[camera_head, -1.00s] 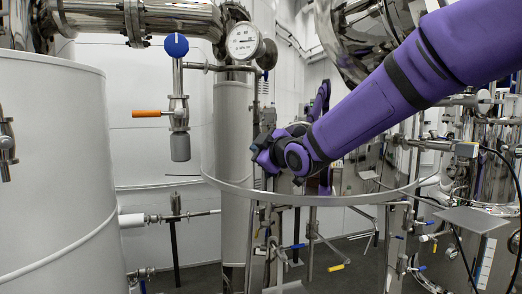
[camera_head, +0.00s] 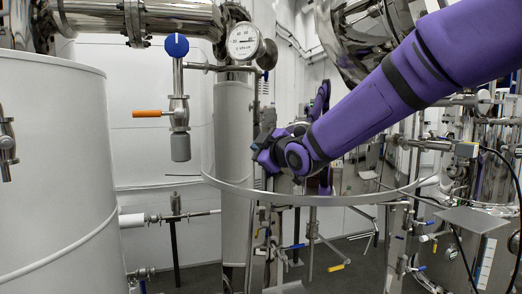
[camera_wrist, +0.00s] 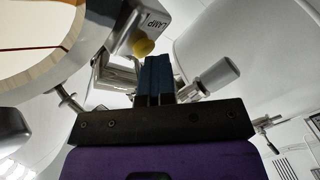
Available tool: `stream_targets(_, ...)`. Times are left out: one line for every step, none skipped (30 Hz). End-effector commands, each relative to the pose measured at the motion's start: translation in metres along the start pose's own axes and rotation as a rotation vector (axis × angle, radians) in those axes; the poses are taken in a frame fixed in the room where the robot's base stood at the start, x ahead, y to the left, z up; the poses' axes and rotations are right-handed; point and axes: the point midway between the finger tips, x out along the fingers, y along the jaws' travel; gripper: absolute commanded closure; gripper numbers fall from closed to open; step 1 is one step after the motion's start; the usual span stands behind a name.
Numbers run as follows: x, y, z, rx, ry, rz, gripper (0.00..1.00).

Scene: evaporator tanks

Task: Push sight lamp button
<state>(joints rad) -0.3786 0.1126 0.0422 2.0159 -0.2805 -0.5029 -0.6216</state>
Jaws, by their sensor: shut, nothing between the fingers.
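In the picture, the fingertips lie just below and slightly right of the yellow button. I cannot tell whether they touch it. In the head view my purple arm reaches in from the upper right and its wrist is near the middle. The button and my fingertips cannot be made out there.
A silver cylindrical fitting (camera_wrist: 215,75) lies right of my fingers, close by. In the head view, a curved metal rail (camera_head: 330,199) passes below my wrist. A white tank (camera_head: 50,170) stands at left.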

Motion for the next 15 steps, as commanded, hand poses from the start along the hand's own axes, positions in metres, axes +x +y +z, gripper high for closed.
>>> stream_targets(-0.0015,0.0003,0.0010,0.001,-0.003,0.002,1.00)
stream_targets(-0.0023,-0.0003,0.0007,0.001,-0.003,0.002,1.00)
stream_targets(-0.0033,-0.0011,0.0003,0.001,-0.004,0.002,1.00)
stream_targets(-0.0039,-0.0016,0.0001,0.001,-0.004,0.002,1.00)
stream_targets(-0.0042,-0.0020,0.0000,0.001,-0.004,0.001,1.00)
stream_targets(-0.0044,-0.0023,-0.0002,0.001,-0.004,0.001,1.00)
stream_targets(-0.0044,-0.0023,-0.0002,0.001,-0.004,0.001,1.00)
stream_targets(-0.0043,-0.0023,-0.0003,0.001,-0.004,0.001,1.00)
stream_targets(-0.0043,-0.0024,-0.0004,0.000,-0.003,0.001,1.00)
stream_targets(-0.0043,-0.0024,-0.0005,0.000,-0.003,0.001,1.00)
stream_targets(-0.0043,-0.0024,-0.0006,0.000,-0.003,0.001,1.00)
stream_targets(-0.0045,-0.0026,-0.0009,0.000,-0.003,0.001,1.00)
stream_targets(-0.0049,-0.0031,-0.0014,0.000,-0.002,0.000,1.00)
stream_targets(-0.0057,-0.0037,-0.0022,0.000,-0.002,0.000,1.00)
stream_targets(-0.0072,-0.0051,-0.0037,0.000,-0.001,0.000,1.00)
